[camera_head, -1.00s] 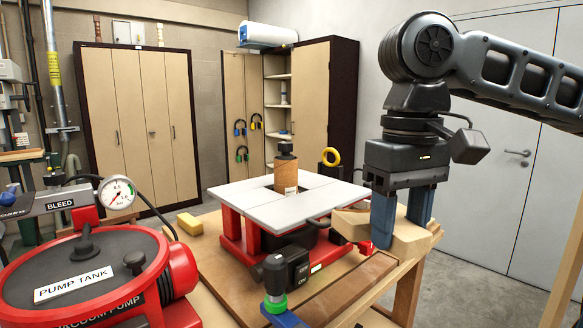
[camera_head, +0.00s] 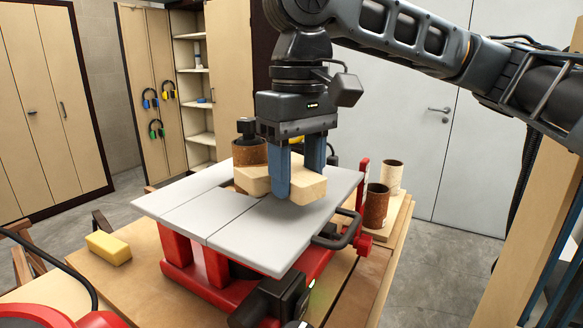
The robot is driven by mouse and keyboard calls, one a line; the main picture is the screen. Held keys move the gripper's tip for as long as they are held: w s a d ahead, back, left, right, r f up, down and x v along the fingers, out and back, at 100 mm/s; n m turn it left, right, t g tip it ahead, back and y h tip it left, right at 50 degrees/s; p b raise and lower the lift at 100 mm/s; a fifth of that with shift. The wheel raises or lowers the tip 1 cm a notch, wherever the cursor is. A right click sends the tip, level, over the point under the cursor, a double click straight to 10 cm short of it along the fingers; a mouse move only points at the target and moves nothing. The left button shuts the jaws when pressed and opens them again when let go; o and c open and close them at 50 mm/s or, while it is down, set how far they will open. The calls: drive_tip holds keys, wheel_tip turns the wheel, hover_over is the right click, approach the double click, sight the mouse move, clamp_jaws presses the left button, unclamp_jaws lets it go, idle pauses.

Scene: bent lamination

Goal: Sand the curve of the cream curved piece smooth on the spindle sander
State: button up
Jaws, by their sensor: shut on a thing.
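The cream curved piece (camera_head: 309,188) is over the right part of the grey sander table (camera_head: 200,217), and its far end is beside the spindle. Whether it rests flat on the table or hangs just above it, I cannot tell. The brown abrasive spindle (camera_head: 249,153) stands upright at the back of the table with a dark cap on top. My gripper (camera_head: 298,188) points down with its blue fingers shut on the curved piece. The fingers hide the middle of the piece, and its curved edge against the spindle is not clear.
Two upright sanding sleeves, one brown (camera_head: 376,207) and one pale-topped (camera_head: 392,176), stand right of the sander. A yellow block (camera_head: 108,248) lies on the wooden bench at left. A black handle (camera_head: 338,230) sticks out at the table's right edge. The table's front left is clear.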

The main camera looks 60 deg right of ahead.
sight(299, 168)
drive_tip(key=shift+w+d+f+b, duration=0.15)
drive_tip(key=shift+d+f+b, duration=0.05)
drive_tip(key=shift+f+b, duration=0.6)
drive_tip(key=shift+w+d+f+b, duration=0.1)
drive_tip(key=shift+d+f+b, duration=0.05)
drive_tip(key=shift+f+b, duration=0.55)
drive_tip(key=shift+w+d+r+p, duration=0.15)
drive_tip(key=shift+r+p, duration=0.15)
drive_tip(key=shift+w+d, duration=0.3)
drive_tip(key=shift+d, duration=0.1)
drive_tip(key=shift+s+f+p, duration=0.15)
drive_tip(key=shift+s+p, duration=0.1)
drive_tip(key=shift+p, duration=0.15)
drive_tip(key=shift+w+d, duration=0.15)
drive_tip(key=shift+w, duration=0.05)
idle(1.0)
drive_tip(key=shift+s+p, duration=0.2)
drive_tip(key=shift+p, duration=0.2)
drive_tip(key=shift+w+a+p, duration=0.35)
drive_tip(key=shift+w+a, duration=0.1)
drive_tip(key=shift+a, duration=0.3)
drive_tip(key=shift+w+d, duration=0.15)
drive_tip(key=shift+w, duration=0.1)
idle(1.1)
drive_tip(key=shift+s+p, duration=0.25)
drive_tip(key=shift+p, duration=0.15)
idle(1.3)
